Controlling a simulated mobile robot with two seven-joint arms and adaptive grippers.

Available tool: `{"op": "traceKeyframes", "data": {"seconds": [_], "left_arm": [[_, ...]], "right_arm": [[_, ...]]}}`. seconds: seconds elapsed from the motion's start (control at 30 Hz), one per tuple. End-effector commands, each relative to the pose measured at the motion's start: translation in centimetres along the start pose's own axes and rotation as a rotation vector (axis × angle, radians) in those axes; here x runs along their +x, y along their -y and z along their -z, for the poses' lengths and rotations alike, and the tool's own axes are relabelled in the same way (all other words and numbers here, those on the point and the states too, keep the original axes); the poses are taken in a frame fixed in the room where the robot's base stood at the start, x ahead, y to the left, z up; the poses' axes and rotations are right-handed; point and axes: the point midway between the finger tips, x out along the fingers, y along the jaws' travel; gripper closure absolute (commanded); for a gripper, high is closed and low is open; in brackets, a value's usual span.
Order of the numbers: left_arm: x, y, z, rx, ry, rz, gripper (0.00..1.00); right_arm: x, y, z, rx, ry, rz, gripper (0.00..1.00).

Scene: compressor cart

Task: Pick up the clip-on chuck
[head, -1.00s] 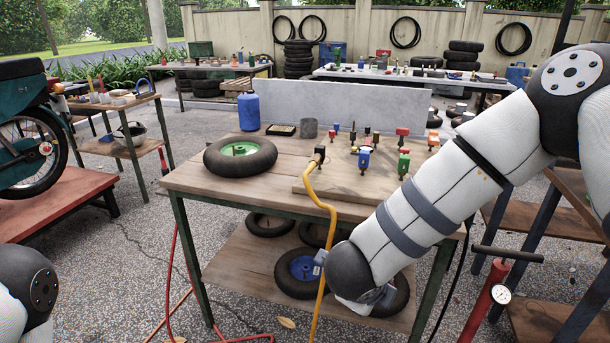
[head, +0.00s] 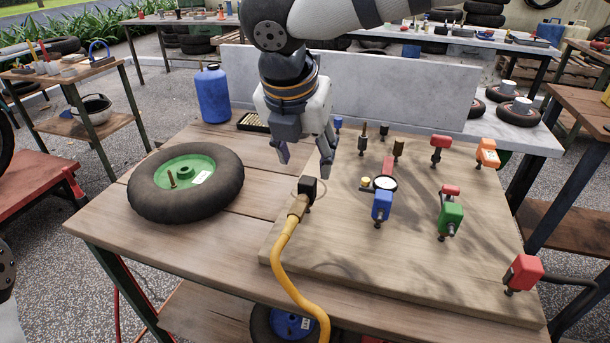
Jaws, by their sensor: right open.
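My right gripper (head: 305,163) points down over the board, its two fingers apart and nothing between them. Just below the fingertips a black block (head: 308,190) stands on the board, with a brass fitting and yellow hose (head: 291,235) running from it. Several chuck-like fittings stand on the wooden board (head: 340,262): a blue one with a round gauge (head: 382,204), a green one with a red lever (head: 451,217), red ones (head: 523,272) and an orange one (head: 487,152). I cannot tell for certain which is the clip-on chuck. My left gripper is out of view.
A tire on a green rim (head: 187,180) lies left of the board on the workbench (head: 160,245). A blue bottle (head: 213,95) and a small black tray (head: 253,122) stand behind. A grey panel (head: 400,92) rises along the back edge.

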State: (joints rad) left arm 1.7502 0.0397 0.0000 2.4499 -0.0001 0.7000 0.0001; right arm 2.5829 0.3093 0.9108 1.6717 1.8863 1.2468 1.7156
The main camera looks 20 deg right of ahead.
Motion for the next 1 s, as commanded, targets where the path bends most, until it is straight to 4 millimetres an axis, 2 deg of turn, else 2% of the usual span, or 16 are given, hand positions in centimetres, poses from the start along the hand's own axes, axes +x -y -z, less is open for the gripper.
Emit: {"op": "traceKeyframes", "data": {"seconds": [0.03,0.1,0.2,0.37,0.6,0.8,0.87,1.0], "left_arm": [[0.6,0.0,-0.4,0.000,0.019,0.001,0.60],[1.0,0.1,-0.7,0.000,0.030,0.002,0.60],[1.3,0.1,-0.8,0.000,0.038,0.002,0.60],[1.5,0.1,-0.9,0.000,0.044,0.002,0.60],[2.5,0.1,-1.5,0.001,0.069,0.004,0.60],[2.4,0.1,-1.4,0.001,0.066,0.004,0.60],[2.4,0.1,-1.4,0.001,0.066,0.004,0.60],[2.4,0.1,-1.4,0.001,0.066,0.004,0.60]], "right_arm": [[2.0,0.1,0.3,-0.004,-0.012,0.010,0.52],[3.7,0.1,0.4,-0.004,-0.012,0.010,0.52],[5.2,0.0,0.3,-0.005,-0.009,0.008,0.52],[6.5,-0.1,0.3,-0.005,-0.005,0.007,0.52],[10.8,-0.6,0.5,-0.006,-0.007,0.009,0.52],[10.8,-0.6,0.3,-0.005,-0.001,0.005,0.52],[10.8,-0.6,0.3,-0.005,-0.001,0.005,0.63],[10.8,-0.6,0.3,-0.006,-0.002,0.005,0.95]]}}
